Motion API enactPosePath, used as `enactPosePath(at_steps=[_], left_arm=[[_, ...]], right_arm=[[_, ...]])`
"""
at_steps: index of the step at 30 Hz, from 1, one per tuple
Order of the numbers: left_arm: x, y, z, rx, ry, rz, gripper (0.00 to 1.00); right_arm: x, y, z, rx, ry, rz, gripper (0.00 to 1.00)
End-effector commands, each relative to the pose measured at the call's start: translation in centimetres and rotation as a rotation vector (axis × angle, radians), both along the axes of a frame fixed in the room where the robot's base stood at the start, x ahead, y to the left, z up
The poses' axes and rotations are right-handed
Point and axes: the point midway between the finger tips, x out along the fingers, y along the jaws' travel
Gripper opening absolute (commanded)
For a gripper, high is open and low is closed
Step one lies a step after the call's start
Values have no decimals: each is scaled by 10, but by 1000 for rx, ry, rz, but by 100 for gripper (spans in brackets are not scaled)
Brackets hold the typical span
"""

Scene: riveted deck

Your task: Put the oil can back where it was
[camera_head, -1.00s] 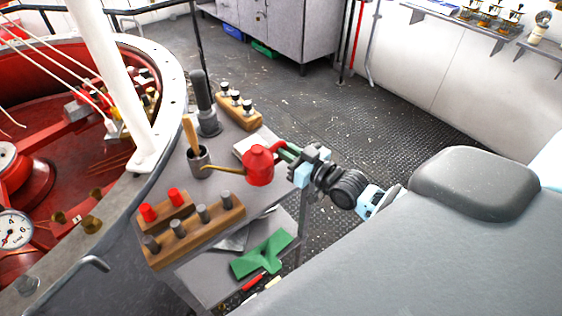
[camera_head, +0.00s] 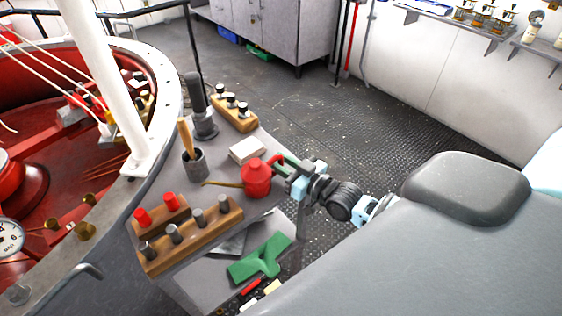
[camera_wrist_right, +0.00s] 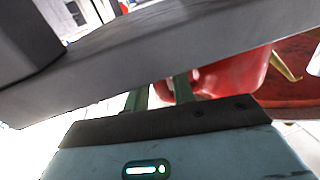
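The red oil can (camera_head: 256,181), with a thin brass spout pointing left, is upright at the right side of the grey worktop (camera_head: 222,166). Its base is at or just over the surface; I cannot tell which. My right gripper (camera_head: 283,163) comes from the right, its green fingers around the can's red handle, and appears shut on it. In the right wrist view the two green fingers (camera_wrist_right: 158,95) have the red can (camera_wrist_right: 235,74) beside and behind them; the grip itself is partly hidden. My left gripper is not in view.
A cup with a wooden-handled tool (camera_head: 194,162), a dark cylinder (camera_head: 202,118), a pale pad (camera_head: 247,150) and wooden blocks with pegs (camera_head: 197,236) stand around the can.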

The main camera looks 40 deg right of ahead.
Motion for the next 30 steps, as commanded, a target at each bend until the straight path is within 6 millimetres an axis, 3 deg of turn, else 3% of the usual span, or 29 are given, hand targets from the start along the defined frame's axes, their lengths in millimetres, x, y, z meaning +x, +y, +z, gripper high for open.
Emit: enactPosePath(at_steps=[14, 30], left_arm=[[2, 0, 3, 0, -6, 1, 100], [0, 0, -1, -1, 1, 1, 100]], right_arm=[[-3, -1, 3, 1, -1, 0, 35], [-83, -22, 1, 0, 4, 0, 35]])
